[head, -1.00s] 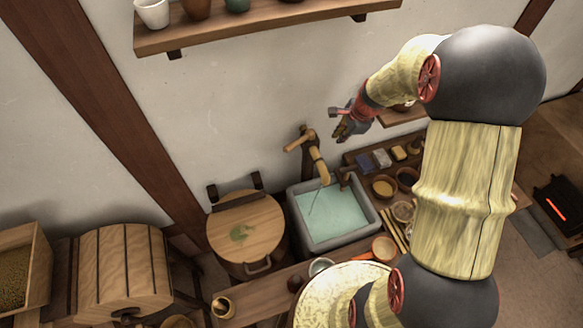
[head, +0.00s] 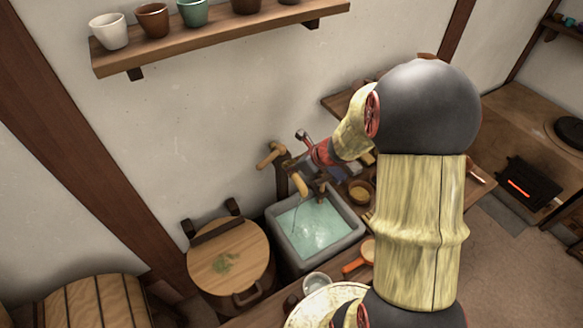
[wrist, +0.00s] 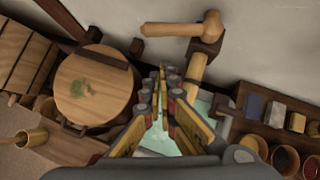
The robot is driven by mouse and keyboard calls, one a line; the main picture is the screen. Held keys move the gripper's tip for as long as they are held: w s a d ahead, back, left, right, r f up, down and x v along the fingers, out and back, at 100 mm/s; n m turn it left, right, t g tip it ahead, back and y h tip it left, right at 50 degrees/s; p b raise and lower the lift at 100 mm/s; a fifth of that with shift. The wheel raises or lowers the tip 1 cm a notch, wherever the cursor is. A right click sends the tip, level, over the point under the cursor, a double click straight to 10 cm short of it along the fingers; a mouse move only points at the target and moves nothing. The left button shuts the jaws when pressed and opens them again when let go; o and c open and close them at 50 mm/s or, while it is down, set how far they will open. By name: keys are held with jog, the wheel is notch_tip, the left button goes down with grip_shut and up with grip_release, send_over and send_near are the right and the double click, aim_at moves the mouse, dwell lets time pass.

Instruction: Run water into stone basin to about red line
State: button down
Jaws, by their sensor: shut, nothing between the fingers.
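The grey stone basin (head: 358,232) stands by the wall with pale green water (head: 312,228) in it. A thin stream seems to fall from the wooden spout (head: 301,185) into the water. The tap's crossbar handle (head: 270,155) sticks out to the left above the spout; it also shows in the wrist view (wrist: 170,30). I cannot make out a red line on the basin. My gripper (wrist: 160,76) is shut and empty, beside the spout and below the handle in the wrist view. In the head view it is close to the tap, partly hidden.
A round wooden-lidded tub (head: 228,258) stands left of the basin. A shelf of cups (head: 220,38) hangs above on the wall. Small bowls and blocks (wrist: 274,114) crowd the bench right of the basin. A stove with a glowing red slot (head: 520,190) is at the far right.

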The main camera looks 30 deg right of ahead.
aim_at(263, 164)
jog(key=w+a+f, duration=0.2)
jog(key=w+f, duration=0.2)
jog(key=w, duration=0.2)
jog(key=shift+w+a+f, duration=0.3)
jog(key=shift+w+f, duration=0.1)
jog(key=w+a+m+h+b, duration=0.1)
jog(key=b, duration=0.1)
jog(key=w+a+m+b, duration=0.1)
jog(key=b, duration=0.1)
jog(key=shift+w+f+m+t+h, duration=0.1)
jog(key=shift+f+m+t+h, duration=0.1)
jog(key=shift+m+t+h, duration=0.15)
jog(key=shift+w+a+r, duration=0.1)
jog(key=shift+w+a, duration=0.15)
jog(key=shift+w, duration=0.4)
jog(key=shift+s, duration=0.1)
